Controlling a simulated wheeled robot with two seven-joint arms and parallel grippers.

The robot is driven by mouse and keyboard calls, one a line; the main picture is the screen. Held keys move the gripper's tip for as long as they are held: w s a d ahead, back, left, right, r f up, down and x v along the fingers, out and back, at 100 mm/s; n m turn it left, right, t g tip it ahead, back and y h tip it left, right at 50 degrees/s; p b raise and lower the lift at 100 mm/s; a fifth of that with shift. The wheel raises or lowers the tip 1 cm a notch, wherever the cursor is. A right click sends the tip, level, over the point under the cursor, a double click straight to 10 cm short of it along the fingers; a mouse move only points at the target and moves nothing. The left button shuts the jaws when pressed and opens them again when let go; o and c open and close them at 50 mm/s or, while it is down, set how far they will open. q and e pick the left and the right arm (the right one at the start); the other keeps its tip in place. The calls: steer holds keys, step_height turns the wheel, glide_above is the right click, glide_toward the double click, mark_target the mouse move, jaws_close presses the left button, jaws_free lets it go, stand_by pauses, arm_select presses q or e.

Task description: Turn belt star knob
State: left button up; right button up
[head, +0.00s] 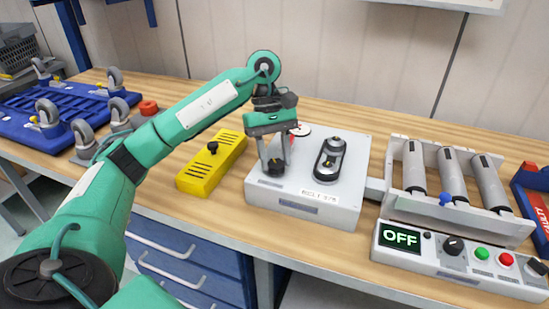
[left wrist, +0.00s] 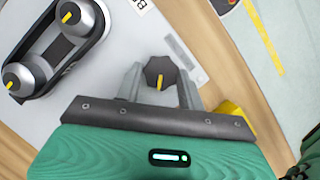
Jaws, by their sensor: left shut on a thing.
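The black star knob (head: 275,167) sits on the top of a light grey box (head: 340,205), near its left front. In the left wrist view the star knob (left wrist: 161,73) shows a yellow mark on its top. My left gripper (head: 274,160) points down over it, and its fingers (left wrist: 160,88) are shut on the knob from two sides. A small belt unit (head: 330,158) with two silver rollers stands beside the knob on the same box. It shows at the upper left of the left wrist view (left wrist: 58,45). My right gripper is not in view.
A yellow block (head: 212,165) with a black knob lies left of the box. A roller conveyor (head: 450,178) and a control panel (head: 455,262) reading OFF stand to the right.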

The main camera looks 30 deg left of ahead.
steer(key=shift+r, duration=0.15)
arm_select(q)
steer(key=o, duration=1)
steer(key=shift+r, duration=0.1)
steer(key=shift+w+a+r, duration=0.15)
steer(key=shift+r, duration=0.1)
steer(key=p+v, duration=0.3)
steer(key=v, duration=1)
steer(key=shift+r, duration=0.1)
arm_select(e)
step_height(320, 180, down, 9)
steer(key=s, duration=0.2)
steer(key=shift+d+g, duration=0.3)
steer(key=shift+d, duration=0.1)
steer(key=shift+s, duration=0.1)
